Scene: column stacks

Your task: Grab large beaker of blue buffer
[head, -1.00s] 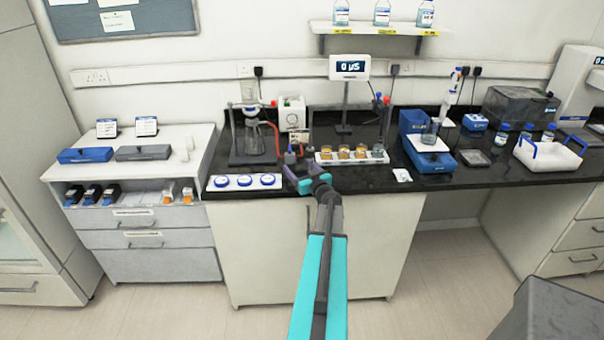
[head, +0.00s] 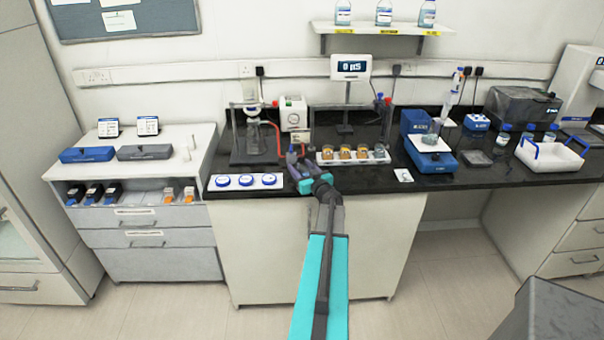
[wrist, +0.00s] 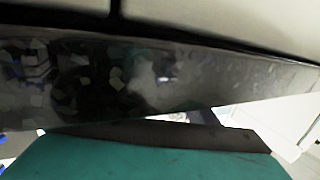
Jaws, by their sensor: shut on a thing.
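A glass beaker (head: 430,139) stands on the blue bench device right of centre; whether its contents are blue is too small to tell. My gripper (head: 294,160) is low over the front of the black bench, well left of that beaker. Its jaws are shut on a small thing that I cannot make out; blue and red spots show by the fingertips. In the wrist view the teal gripper body (wrist: 150,160) and a dark finger fill the lower part, and the held thing does not show.
A rack of amber-filled beakers (head: 352,156) stands just right of my gripper. A white tray with blue-lidded dishes (head: 245,181) lies to its left. A glass column stand (head: 253,135) and a white box (head: 293,113) stand behind. A white carrier (head: 550,155) is at the far right.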

